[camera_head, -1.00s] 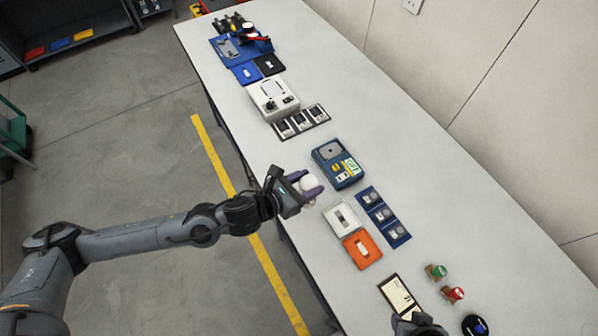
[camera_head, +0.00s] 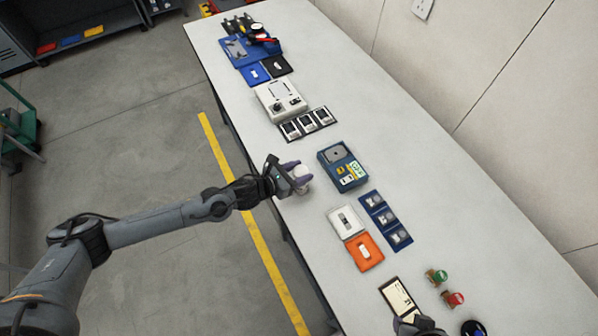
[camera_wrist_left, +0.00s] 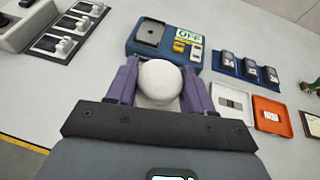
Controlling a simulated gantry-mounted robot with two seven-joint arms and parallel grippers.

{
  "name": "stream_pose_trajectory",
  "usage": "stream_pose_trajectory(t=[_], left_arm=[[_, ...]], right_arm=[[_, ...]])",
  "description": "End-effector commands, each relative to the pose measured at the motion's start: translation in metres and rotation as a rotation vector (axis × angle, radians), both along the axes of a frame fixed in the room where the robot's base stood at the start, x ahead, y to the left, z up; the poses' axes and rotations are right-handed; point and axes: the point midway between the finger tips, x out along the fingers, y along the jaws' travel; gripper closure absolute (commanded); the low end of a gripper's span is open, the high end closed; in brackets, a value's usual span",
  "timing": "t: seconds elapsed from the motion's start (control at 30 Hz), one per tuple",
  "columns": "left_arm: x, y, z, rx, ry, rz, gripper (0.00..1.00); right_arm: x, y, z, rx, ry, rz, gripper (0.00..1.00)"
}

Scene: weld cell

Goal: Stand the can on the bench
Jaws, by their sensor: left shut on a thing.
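The can, white with a rounded top (camera_wrist_left: 160,82), is between the two purple fingers of my left gripper in the left wrist view. My left gripper (camera_head: 298,176) is shut on the can (camera_head: 302,172) at the near edge of the bench (camera_head: 420,190) in the head view. The can's lower part is mostly hidden by the fingers, so I cannot tell whether it touches the bench. A part of my right arm (camera_head: 418,326) shows at the bottom edge of the head view; its fingertips cannot be made out.
A blue device (camera_head: 342,166) stands just right of the left gripper. A white tray (camera_head: 346,222), an orange tray (camera_head: 365,251) and a blue strip (camera_head: 385,219) lie nearer. A grey-white device (camera_head: 280,99) and a dark panel (camera_head: 306,124) lie farther back. Bare bench lies between the panel and gripper.

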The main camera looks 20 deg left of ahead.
Motion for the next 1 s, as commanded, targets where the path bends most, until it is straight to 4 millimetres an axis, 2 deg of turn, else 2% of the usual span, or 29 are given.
stream_pose_trajectory(t=[0.5, 0.53, 0.6, 0.7, 1.0], left_arm=[[0.0004, 0.0002, -0.0109, 0.000, -0.002, 0.001, 1.00], [0.0001, 0.0004, -0.0098, 0.002, -0.001, 0.000, 0.44], [0.0000, 0.0003, -0.0096, 0.001, -0.001, 0.001, 0.33], [0.0000, 0.0003, -0.0095, 0.001, -0.001, 0.001, 0.20], [0.0001, 0.0003, -0.0081, 0.001, -0.001, 0.001, 0.20]], right_arm=[[0.0003, 0.0008, -0.0038, 0.004, -0.001, -0.003, 0.57], [0.0003, 0.0010, -0.0021, 0.005, 0.000, -0.004, 0.57], [0.0004, 0.0013, -0.0019, 0.006, -0.001, -0.005, 0.57], [0.0003, 0.0018, -0.0018, 0.009, -0.001, -0.007, 0.57], [0.0004, 0.0022, -0.0004, 0.010, -0.001, -0.007, 0.57]])
